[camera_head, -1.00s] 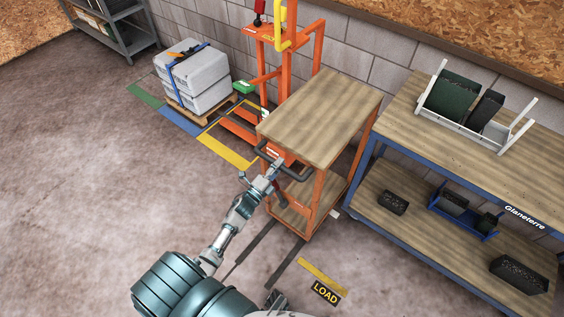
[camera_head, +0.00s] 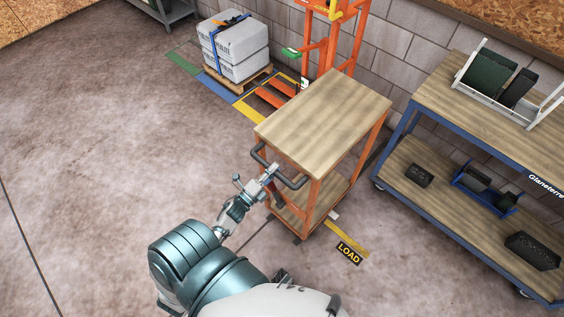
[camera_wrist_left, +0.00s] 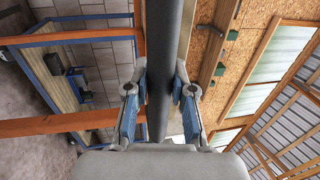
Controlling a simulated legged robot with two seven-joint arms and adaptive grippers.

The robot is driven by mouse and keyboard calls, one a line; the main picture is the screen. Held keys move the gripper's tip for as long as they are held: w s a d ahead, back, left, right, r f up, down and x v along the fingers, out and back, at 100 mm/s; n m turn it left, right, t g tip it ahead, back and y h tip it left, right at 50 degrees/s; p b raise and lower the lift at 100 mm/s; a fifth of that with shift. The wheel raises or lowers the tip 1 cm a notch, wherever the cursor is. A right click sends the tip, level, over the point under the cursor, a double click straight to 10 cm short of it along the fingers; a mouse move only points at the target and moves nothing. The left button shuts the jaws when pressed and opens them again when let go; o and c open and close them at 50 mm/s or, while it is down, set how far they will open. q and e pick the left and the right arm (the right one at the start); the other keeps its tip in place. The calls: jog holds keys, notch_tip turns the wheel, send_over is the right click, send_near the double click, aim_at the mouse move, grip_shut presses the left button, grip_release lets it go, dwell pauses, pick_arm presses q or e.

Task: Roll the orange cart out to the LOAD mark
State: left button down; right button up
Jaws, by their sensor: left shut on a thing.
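The orange cart (camera_head: 320,125) has a wooden top, a lower wooden shelf and a dark push handle on its near left side. My left gripper (camera_head: 272,172) is shut on the cart handle. In the left wrist view the dark handle bar (camera_wrist_left: 163,70) runs between the two fingers of the left gripper (camera_wrist_left: 160,95). The LOAD mark (camera_head: 348,253) is on the floor just in front of the cart's near right corner, with a yellow strip (camera_head: 348,235) beside it. The cart's near wheels are mostly hidden. My right gripper does not show.
A blue workbench (camera_head: 455,150) with bins and a white rack stands to the right of the cart. An orange lifter (camera_head: 325,50) stands behind it against the block wall. The floor at left is clear.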

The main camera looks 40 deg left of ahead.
pick_arm(q)
jog(key=shift+v, duration=1.15)
jog(key=shift+a+r, duration=0.15)
jog(key=shift+a, duration=0.1)
jog(key=c, duration=1)
grip_release()
jog(key=shift+o, duration=0.2)
jog(key=shift+a, duration=0.15)
jog(key=shift+s, duration=0.15)
